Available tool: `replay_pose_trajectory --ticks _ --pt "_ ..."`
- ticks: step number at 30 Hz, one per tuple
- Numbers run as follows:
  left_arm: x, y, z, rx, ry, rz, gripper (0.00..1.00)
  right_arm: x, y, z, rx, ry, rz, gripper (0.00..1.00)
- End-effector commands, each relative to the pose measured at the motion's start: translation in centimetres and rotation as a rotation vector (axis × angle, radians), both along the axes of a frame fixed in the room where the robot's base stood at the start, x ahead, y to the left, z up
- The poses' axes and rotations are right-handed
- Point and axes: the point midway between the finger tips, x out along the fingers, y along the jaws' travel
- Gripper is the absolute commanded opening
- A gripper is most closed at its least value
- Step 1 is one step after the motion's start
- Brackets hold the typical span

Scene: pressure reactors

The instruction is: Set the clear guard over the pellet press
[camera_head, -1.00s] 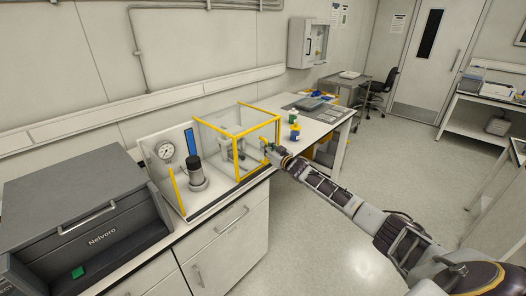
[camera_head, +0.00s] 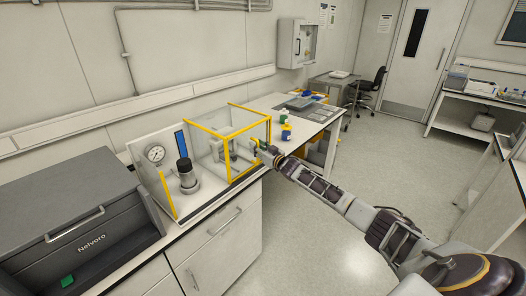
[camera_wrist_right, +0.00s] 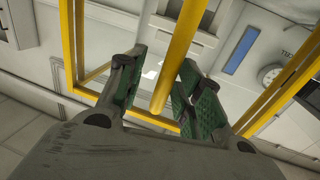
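The clear guard (camera_head: 230,105), a see-through box with yellow edges, stands upright on the bench. A grey apparatus (camera_head: 232,150) shows through its panes. Left of the guard stands a metal cylinder with a black top (camera_head: 186,175), beside a round gauge (camera_head: 155,154). I cannot tell for sure which of these is the pellet press. My right gripper (camera_head: 258,147) is at the guard's right side. In the right wrist view, its green-padded fingers (camera_wrist_right: 163,58) stand apart on either side of a yellow bar (camera_wrist_right: 178,50), with a gap showing. My left gripper is out of view.
A grey Nelvoro box (camera_head: 75,215) fills the bench at left. A yellow-edged upright (camera_head: 164,194) stands near the cylinder. The floor at right is open.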

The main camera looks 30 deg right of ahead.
Motion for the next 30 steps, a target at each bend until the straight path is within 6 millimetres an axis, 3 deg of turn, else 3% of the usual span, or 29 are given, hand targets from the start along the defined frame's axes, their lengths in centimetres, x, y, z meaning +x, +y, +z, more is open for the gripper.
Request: replay_pose_trajectory --ticks 11,30 --pt "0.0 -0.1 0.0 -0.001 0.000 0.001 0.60 -1.2 -0.2 -0.2 0.001 0.002 -0.001 0.35" --pt "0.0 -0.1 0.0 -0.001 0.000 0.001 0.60 -5.1 -0.8 -0.2 0.001 0.002 0.000 0.35"
